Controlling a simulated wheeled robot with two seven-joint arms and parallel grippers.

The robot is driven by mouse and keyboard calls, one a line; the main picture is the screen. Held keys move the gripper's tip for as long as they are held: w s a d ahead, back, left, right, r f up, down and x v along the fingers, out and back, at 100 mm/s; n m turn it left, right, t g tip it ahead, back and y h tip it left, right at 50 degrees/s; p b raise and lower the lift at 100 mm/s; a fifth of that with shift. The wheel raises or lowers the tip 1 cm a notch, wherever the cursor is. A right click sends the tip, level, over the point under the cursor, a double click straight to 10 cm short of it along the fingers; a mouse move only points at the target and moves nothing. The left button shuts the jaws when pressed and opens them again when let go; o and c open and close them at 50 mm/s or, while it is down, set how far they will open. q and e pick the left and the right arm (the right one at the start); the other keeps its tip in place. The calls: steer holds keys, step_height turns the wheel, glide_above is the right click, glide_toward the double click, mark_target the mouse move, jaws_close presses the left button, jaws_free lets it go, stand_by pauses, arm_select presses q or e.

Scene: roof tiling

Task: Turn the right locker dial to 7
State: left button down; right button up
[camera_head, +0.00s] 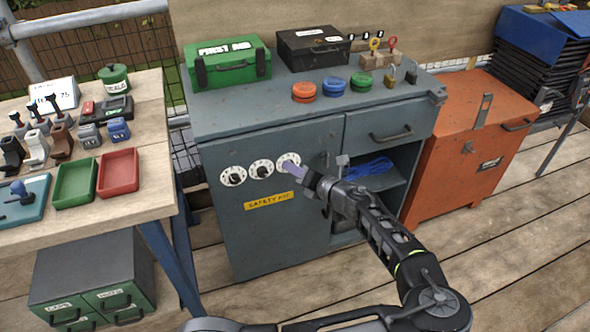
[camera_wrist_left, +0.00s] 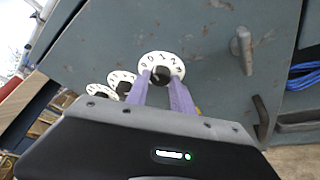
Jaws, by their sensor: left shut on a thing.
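Three white dials with black knobs sit in a row on the grey locker's front: the left dial (camera_head: 233,176), the middle dial (camera_head: 261,168) and the right dial (camera_head: 288,159). My left gripper (camera_head: 292,169) is at the right dial and partly covers it. In the left wrist view its two purple fingers (camera_wrist_left: 160,84) are shut on the black knob of the right dial (camera_wrist_left: 161,66). Small numerals show around that dial's rim, with what look like 0, 1 and 2 along the top. I cannot tell which number is set. My right gripper is not in view.
A yellow label (camera_head: 269,200) sits below the dials. A metal door handle (camera_wrist_left: 242,48) stands out to the right of the right dial. The open shelf beside the door holds a blue cable (camera_head: 370,168). A workbench (camera_head: 150,118) stands close at the left.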

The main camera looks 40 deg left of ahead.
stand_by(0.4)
arm_select(q)
steer(key=shift+s+a+f+n+t+h+b, duration=0.15)
steer(key=shift+n+t+h+b, duration=0.7)
steer(key=shift+n+t, duration=1.1)
steer(key=shift+s+a+r+n+t+h+b, duration=0.1)
steer(key=shift+s+n+t+h+b, duration=0.6)
steer(key=shift+n, duration=2.15)
steer(key=shift+w+a+f+n+t+h+b, duration=0.2)
steer(key=shift+n+t+h+b, duration=0.3)
steer(key=shift+n+t+h, duration=1.2)
steer(key=shift+r+n+y, duration=0.15)
steer(key=shift+n+y, duration=0.3)
steer(key=shift+n, duration=0.35)
steer(key=c, duration=1.1)
jaws_free()
